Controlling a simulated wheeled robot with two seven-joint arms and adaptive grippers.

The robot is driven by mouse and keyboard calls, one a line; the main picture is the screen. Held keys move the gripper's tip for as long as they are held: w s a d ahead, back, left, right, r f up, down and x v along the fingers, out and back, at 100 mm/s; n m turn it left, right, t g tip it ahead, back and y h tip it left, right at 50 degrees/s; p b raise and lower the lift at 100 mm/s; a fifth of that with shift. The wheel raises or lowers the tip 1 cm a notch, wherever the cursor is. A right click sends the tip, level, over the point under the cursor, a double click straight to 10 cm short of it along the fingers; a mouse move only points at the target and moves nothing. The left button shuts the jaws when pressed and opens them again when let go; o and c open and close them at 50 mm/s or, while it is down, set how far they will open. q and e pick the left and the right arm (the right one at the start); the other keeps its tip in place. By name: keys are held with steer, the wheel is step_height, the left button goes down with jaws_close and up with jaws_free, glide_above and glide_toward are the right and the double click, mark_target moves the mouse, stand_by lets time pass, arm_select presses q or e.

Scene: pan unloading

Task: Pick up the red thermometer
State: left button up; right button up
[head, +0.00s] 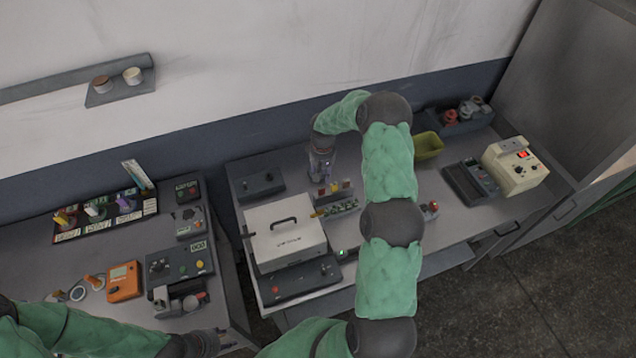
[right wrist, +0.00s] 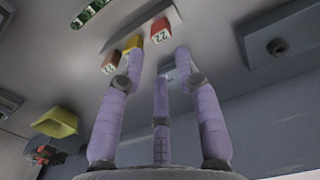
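A small red block with "22" on its face (right wrist: 160,31), which looks like the red thermometer, stands on a grey strip in the right wrist view. A yellow block (right wrist: 132,43) and a brownish-red block marked "22" (right wrist: 110,63) stand in a row with it. The same row shows very small in the head view, with the yellow block (head: 334,187) in the middle. My right gripper (right wrist: 158,58) points down near this row, its three fingers spread and nothing between them. My left gripper (head: 222,343) is low in the head view, over the left desk's front edge; its fingers are unclear.
A white case with a handle (head: 284,230) and a dark control box (head: 260,184) stand left of the row. A green-yellow bin (head: 428,145) and a cream meter (head: 515,165) stand to the right. The left desk holds an orange device (head: 124,281) and several other instruments.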

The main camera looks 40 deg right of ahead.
mark_target(322, 187)
steer(key=f, duration=0.3)
steer(key=shift+s+f+p, duration=0.2)
steer(key=shift+f+p, duration=0.15)
steer(key=shift+f, duration=0.05)
steer(key=shift+w+f, duration=0.15)
steer(key=shift+f, duration=0.35)
steer(key=shift+f+p, duration=0.35)
steer(key=shift+f, duration=0.1)
step_height(322, 187, down, 3)
steer(key=shift+w+r+p, duration=0.1)
steer(key=shift+p, duration=0.45)
steer(key=shift+f, duration=0.7)
jaws_close()
